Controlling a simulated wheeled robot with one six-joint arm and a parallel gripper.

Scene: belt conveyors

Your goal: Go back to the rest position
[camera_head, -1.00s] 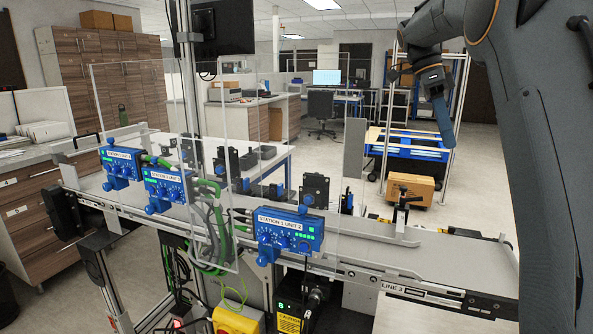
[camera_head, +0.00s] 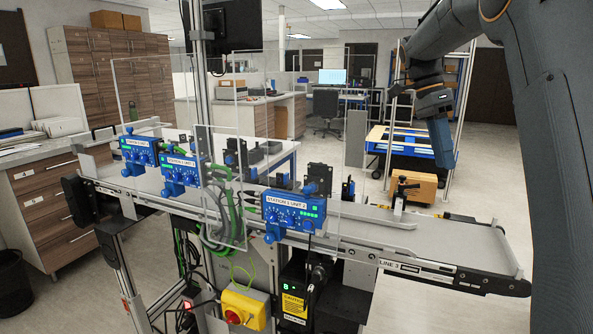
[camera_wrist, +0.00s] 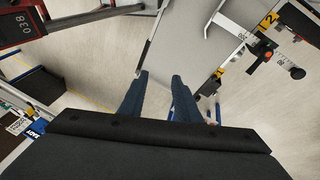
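My gripper (camera_head: 443,145) hangs at the upper right of the head view, fingers pointing down, well above and behind the right end of the belt conveyor (camera_head: 420,240). In the wrist view, its two dark blue fingers (camera_wrist: 157,98) stand apart with a clear gap and nothing between them. My arm fills the right edge of the head view.
A yellow box with a red knob (camera_head: 243,311) is below the conveyor. Open floor lies at right.

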